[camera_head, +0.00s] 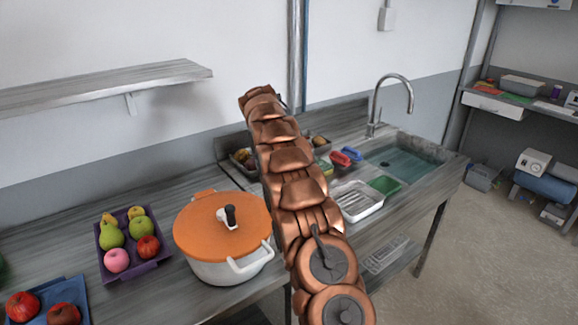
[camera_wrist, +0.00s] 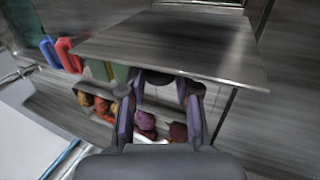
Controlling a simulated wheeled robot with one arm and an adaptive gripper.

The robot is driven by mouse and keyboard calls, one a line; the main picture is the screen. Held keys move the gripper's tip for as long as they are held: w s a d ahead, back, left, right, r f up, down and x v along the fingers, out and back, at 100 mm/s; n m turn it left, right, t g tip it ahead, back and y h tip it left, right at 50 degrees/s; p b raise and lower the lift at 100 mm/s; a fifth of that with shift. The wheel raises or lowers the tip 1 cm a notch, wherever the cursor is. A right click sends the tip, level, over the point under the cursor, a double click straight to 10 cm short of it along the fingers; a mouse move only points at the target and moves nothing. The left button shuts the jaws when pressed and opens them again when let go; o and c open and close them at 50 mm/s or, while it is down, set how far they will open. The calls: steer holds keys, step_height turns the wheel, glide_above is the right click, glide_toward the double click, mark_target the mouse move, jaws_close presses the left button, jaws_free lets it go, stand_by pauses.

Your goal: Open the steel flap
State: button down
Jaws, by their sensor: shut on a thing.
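The steel flap (camera_wrist: 185,42) is a flat grey plate across the upper middle of the wrist view. Its near edge stands over a compartment (camera_wrist: 65,92) with brown and dark reddish produce, so the flap looks lifted at least partly; its exact angle I cannot tell. My gripper (camera_wrist: 165,84) is at this near edge, its two fingers shut on the flap around a dark part that may be its handle. In the head view my arm hides the gripper and most of the flap area.
An orange-lidded pot (camera_head: 222,225) stands left of my arm, beside a purple fruit tray (camera_head: 160,262). A white dish rack (camera_head: 358,203), a green container (camera_head: 384,185) and the sink (camera_head: 420,160) are to the right. A shelf (camera_head: 110,84) hangs at upper left.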

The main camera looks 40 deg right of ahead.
steer(key=c, duration=0.8)
jaws_free()
steer(key=shift+c, duration=0.2)
steer(key=v, duration=0.7)
steer(key=shift+r, duration=0.2)
steer(key=shift+a, duration=0.1)
